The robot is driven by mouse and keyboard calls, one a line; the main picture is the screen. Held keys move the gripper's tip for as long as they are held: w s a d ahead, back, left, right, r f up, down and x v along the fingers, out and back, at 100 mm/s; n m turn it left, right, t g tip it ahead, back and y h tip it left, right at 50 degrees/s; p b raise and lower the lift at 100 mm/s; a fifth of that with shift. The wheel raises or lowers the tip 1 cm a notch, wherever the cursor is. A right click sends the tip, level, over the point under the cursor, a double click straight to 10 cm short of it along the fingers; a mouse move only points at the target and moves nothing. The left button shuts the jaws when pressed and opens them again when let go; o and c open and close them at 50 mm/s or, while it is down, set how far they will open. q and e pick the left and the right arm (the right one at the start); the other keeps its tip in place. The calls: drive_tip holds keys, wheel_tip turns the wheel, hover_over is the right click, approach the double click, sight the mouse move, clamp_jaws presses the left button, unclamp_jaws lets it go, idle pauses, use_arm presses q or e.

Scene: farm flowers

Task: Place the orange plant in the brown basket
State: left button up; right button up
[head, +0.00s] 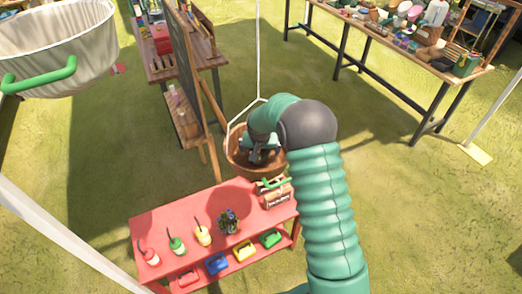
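The brown basket (233,150) hangs on thin white cords just behind the red table. My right arm, green and ribbed, comes up from the bottom and bends left over the basket. My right gripper (262,155) is a dark shape at or inside the basket's opening. Its fingers are too small and shaded to tell whether they are open or hold anything. I cannot make out an orange plant; the arm and gripper hide part of the basket's inside. My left gripper is not in view.
The red table (170,215) bears bottles, a blue-flowered plant (229,221) and a wooden box (276,193) with a green handle. A dark board (184,65) stands left of the basket. A white bin (55,45) is at upper left. Grass to the right is clear.

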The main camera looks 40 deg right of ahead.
drive_tip(key=shift+w+a, duration=0.2)
drive_tip(key=shift+w, duration=0.05)
drive_tip(key=b+v, duration=0.2)
drive_tip(key=v, duration=0.9)
drive_tip(key=shift+s+r, duration=0.25)
drive_tip(key=shift+a+r, duration=0.1)
drive_tip(key=shift+r, duration=0.05)
